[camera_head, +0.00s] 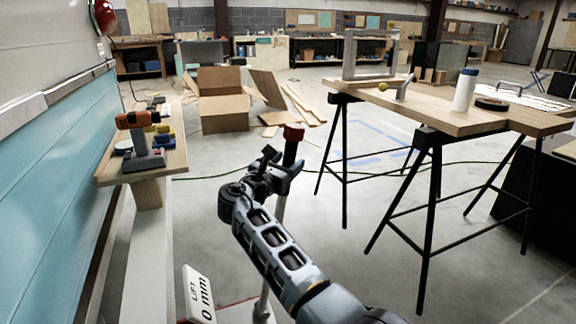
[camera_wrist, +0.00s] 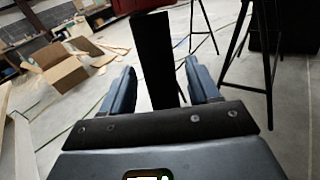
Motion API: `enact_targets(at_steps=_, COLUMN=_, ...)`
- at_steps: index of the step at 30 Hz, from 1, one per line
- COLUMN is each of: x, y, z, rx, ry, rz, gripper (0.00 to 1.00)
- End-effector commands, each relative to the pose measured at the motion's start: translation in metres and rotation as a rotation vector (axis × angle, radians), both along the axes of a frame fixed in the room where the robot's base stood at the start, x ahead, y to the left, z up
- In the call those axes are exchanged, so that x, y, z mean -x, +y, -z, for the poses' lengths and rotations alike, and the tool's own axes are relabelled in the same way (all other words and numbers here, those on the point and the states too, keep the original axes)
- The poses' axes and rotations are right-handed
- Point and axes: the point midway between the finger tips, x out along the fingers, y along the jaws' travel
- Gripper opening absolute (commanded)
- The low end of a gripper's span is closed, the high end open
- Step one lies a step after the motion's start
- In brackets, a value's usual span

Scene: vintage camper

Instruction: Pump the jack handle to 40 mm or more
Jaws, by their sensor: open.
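The jack handle (camera_head: 293,133) is an upright pole with a red top. Its pale rod runs down behind my arm towards the jack (camera_head: 262,308) on the floor, which is mostly hidden. A white sign (camera_head: 199,293) beside it reads "LIFT 0 mm". My gripper (camera_head: 281,162) is at the handle just below the red top. In the wrist view, a dark bar (camera_wrist: 153,50), seemingly the handle's grip, stands between the two fingers of my gripper (camera_wrist: 161,75). The fingers are open, with a gap showing on each side of the bar.
The blue and white camper side (camera_head: 45,190) is on the left, beside a wooden shelf (camera_head: 170,165) holding an orange and grey drill (camera_head: 140,140). A trestle worktable (camera_head: 440,115) stands on the right. The floor between is open.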

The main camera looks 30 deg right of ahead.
Motion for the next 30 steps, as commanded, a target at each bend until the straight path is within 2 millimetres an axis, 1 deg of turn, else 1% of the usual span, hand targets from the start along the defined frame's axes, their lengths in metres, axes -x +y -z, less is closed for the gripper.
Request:
enact_targets(at_steps=3, x=-0.003, y=-0.0057, z=0.0, rx=0.0, ry=-0.001, rz=0.0, gripper=0.61)
enact_targets(at_steps=11, x=-0.0035, y=-0.0068, z=-0.0004, rx=0.0, ry=-0.001, rz=-0.001, gripper=0.61)
enact_targets(at_steps=30, x=-0.0033, y=-0.0065, z=-0.0002, rx=0.0, ry=0.0, rz=-0.001, gripper=0.01)
